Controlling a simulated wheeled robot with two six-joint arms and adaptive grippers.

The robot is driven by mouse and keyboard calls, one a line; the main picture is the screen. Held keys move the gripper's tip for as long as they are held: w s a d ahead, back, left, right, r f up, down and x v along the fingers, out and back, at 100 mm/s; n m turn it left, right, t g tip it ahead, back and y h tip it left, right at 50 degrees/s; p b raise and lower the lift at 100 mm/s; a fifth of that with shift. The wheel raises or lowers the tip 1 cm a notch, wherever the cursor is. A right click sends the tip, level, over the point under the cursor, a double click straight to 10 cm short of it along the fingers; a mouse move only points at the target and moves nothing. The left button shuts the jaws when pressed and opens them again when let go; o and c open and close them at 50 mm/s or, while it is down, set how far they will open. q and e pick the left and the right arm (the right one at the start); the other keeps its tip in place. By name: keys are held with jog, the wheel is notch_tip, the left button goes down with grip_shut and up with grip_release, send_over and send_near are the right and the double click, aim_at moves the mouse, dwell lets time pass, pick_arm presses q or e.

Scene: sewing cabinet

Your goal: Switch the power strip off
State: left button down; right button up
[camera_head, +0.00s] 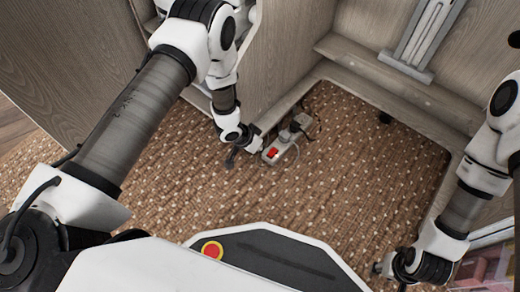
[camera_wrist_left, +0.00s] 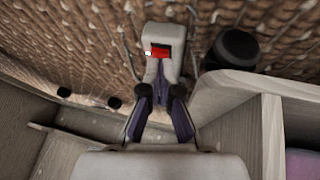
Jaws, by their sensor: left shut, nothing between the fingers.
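The power strip (camera_head: 283,149) is white and lies on the carpet in the cabinet's knee space. It has a red rocker switch (camera_head: 272,153) at its near end, and dark plugs (camera_head: 298,124) sit at its far end. My left gripper (camera_head: 232,158) is low over the carpet, just left of the switch end. In the left wrist view the strip (camera_wrist_left: 163,66) and its red switch (camera_wrist_left: 160,52) lie straight ahead of my left gripper (camera_wrist_left: 161,92), which is shut and empty. Contact cannot be told. My right gripper (camera_head: 385,275) is at the lower right, away from the strip; its fingers are unclear.
Wooden cabinet panels (camera_head: 290,40) rise behind and left of the strip. A grey metal rail piece (camera_head: 425,35) stands at the back right. A cable (camera_head: 310,130) runs beside the plugs. The patterned carpet (camera_head: 340,190) in front is clear.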

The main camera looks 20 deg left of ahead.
aim_at(269, 155)
pick_arm(q)
jog(key=shift+b+x, duration=0.85)
jog(key=shift+x, duration=0.75)
jog(key=p+v, duration=0.6)
dwell(0.4)
